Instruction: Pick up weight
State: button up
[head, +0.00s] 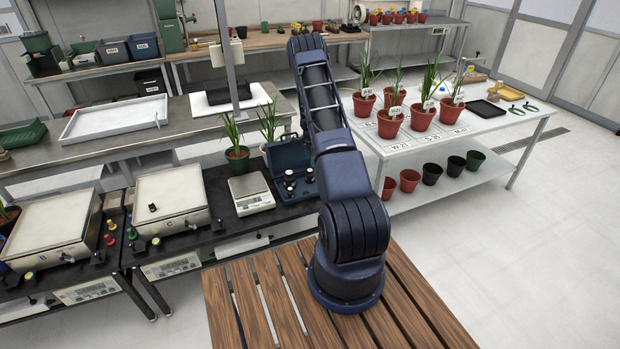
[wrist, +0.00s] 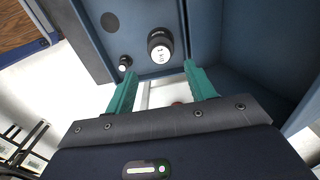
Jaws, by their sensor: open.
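The open weight case (head: 287,160) is dark blue and stands on the black bench beside a balance. Several dark weights (head: 290,181) sit in and by it. In the wrist view, a larger black weight (wrist: 159,47) with a pale marked top, seemingly 1 kg, stands in the blue case (wrist: 205,35). A smaller dark weight (wrist: 124,62) is to its left. My gripper (wrist: 159,72) is open and empty, its teal fingers spread to either side just below the larger weight in the picture. In the head view my arm hides the gripper.
A compact balance (head: 250,193) stands left of the case, with potted plants (head: 238,158) behind. Platform scale C (head: 172,200) carries a small dark weight (head: 152,207). A white table (head: 505,125) with potted plants is at right.

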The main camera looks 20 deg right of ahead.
aim_at(310, 170)
notch_tip(310, 170, down, 11)
jog(key=shift+r, duration=0.15)
dwell(0.5)
jog(key=shift+c, duration=0.4)
jog(key=shift+w, duration=0.1)
grip_shut()
